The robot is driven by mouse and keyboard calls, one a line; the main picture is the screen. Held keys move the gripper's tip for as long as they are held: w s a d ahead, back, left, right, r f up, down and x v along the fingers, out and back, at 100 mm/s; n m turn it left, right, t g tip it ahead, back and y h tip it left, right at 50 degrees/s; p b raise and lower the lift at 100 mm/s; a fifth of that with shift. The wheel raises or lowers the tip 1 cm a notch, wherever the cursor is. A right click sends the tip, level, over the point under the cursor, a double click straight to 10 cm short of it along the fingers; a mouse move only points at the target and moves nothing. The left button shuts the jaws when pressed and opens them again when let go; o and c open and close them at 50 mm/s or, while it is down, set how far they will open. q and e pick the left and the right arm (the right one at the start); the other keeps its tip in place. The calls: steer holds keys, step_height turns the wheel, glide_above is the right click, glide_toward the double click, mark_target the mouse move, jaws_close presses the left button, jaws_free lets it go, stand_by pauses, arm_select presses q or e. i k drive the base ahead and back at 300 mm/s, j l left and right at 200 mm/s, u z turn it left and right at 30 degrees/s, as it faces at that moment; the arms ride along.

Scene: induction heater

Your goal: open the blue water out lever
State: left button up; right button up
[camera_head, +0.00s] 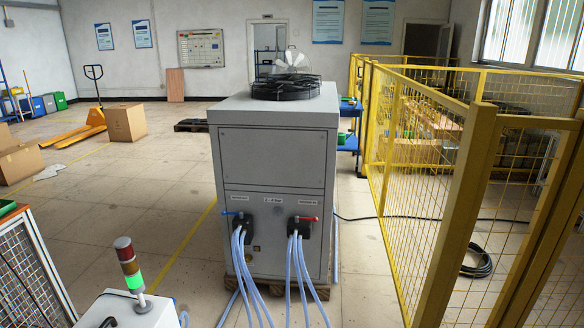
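The blue water out lever (232,213) is a small blue handle on the front of the grey chiller cabinet (275,160), at the upper left of the left black valve block (242,226). It looks roughly horizontal, but it is too small to tell whether the valve is open. A red lever (308,218) sits on the right black valve block. Several pale blue hoses (298,265) hang from both blocks to the floor. Neither of my grippers is in view.
A yellow mesh fence (415,160) stands to the right, with a coiled black hose (480,262) on the floor. A signal light (129,262) on a white housing stands at the lower left. Cardboard boxes (126,122) and a yellow pallet jack (82,134) are at the far left. Floor left of the cabinet is clear.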

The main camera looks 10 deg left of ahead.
mark_target(224, 213)
steer(key=i+l+u, duration=0.15)
steer(key=i+u, duration=0.15)
steer(key=i, duration=0.25)
steer(key=i+l+u, duration=0.35)
steer(key=i, duration=0.15)
steer(key=i+l+u, duration=0.3)
steer(key=i, duration=0.2)
